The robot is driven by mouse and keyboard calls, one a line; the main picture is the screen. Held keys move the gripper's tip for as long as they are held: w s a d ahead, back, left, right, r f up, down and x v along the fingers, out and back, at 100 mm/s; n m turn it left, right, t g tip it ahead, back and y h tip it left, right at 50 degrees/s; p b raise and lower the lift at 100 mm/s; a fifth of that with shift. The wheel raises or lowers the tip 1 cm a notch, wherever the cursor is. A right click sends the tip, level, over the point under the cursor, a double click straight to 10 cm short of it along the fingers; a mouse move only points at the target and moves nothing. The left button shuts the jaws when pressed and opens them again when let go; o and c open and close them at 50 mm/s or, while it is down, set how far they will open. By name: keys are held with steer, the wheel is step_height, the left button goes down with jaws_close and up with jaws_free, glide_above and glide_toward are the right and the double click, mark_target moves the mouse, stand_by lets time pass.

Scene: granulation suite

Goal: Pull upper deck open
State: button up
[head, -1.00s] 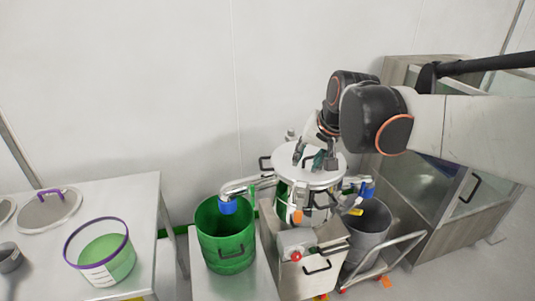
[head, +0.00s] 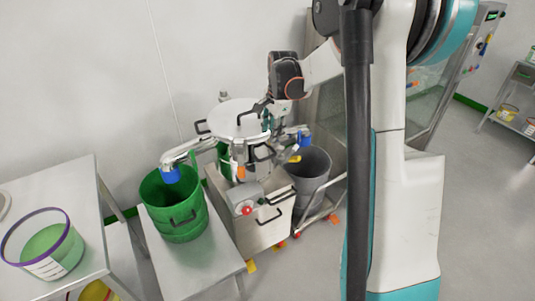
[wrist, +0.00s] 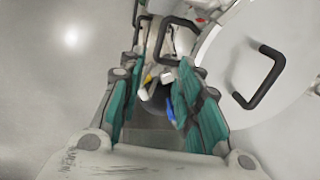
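The sifter-like steel machine has a round pale upper lid or deck (head: 225,118) with black handles. In the wrist view the lid (wrist: 228,52) fills the right side, with one bent black handle (wrist: 262,76) on it. Another black handle (wrist: 177,22) shows at the top, beyond my fingertips and outside the lid's edge. My gripper (wrist: 163,62) is open, green pads apart, with nothing held between them. In the head view my gripper (head: 267,109) is at the lid's right edge, small and partly hidden. Contact with a handle cannot be told.
A green bin (head: 172,211) stands under the left spout, a grey bin (head: 309,170) at the right. The metal base cabinet (head: 252,218) has a red button. Open floor lies right.

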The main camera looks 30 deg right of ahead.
mark_target(269, 157)
steer(key=f+b, duration=0.1)
steer(key=f, duration=0.3)
steer(key=w+f+b, duration=0.1)
steer(key=f, duration=0.3)
steer(key=w+f+b, duration=0.1)
steer(key=f, duration=0.3)
steer(key=shift+w+f+b, duration=0.2)
steer(key=shift+b, duration=0.2)
jaws_close()
